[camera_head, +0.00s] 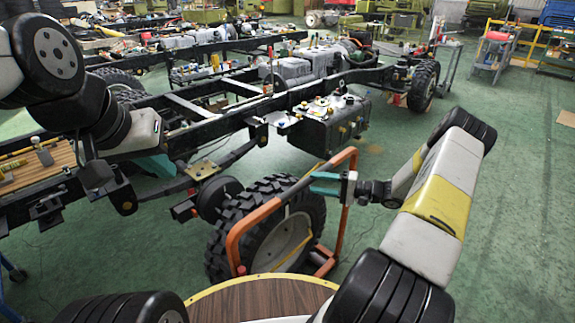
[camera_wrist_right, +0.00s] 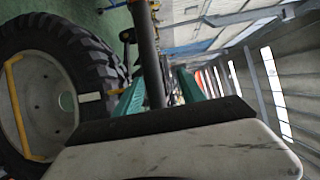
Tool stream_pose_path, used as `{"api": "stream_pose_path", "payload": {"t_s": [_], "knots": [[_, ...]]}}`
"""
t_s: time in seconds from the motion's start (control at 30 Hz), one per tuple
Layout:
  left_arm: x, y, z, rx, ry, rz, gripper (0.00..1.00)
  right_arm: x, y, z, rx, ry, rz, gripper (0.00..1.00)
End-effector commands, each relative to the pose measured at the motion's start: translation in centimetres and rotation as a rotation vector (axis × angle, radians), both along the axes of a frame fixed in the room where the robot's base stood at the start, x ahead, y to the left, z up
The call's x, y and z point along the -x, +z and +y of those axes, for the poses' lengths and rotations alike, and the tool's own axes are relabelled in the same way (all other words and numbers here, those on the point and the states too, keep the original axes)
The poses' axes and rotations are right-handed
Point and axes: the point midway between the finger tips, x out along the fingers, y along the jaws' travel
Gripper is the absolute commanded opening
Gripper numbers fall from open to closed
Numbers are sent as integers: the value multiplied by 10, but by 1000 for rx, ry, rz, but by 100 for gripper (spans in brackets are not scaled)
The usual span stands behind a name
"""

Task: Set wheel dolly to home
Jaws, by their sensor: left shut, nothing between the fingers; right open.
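The wheel dolly (camera_head: 236,250) is an orange tubular frame standing in front of the truck chassis. A large black tyre with a pale rim (camera_head: 285,240) sits upright in it. The wheel also shows at the left of the right wrist view (camera_wrist_right: 45,95). My left gripper (camera_head: 155,166) is shut and empty, beside the chassis at the left, partly hidden by my arm.
The long black truck chassis (camera_head: 245,110) with a grey tank (camera_head: 325,122) stands just behind the dolly. A round wood-topped surface (camera_head: 240,305) lies at the bottom front. A grey cart (camera_head: 492,52) stands at the back right. The green floor on the right (camera_head: 510,180) is clear.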

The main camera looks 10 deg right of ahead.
Motion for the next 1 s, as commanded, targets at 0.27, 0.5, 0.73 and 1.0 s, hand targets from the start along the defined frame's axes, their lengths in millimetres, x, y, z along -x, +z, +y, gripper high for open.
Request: {"api": "stream_pose_path", "payload": {"t_s": [0.27, 0.5, 0.73, 1.0], "knots": [[0, 0, 0, 0, 0, 0, 0, -4, -17, -9, -43, -58, -21, 47], [0, 0, 0, 0, 0, 0, 0, -17, -16, 16, -43, -53, -19, 47], [0, 0, 0, 0, 0, 0, 0, -34, -16, 46, -43, -54, -18, 47], [0, 0, 0, 0, 0, 0, 0, -42, -17, 58, -41, -56, -17, 47]]}}
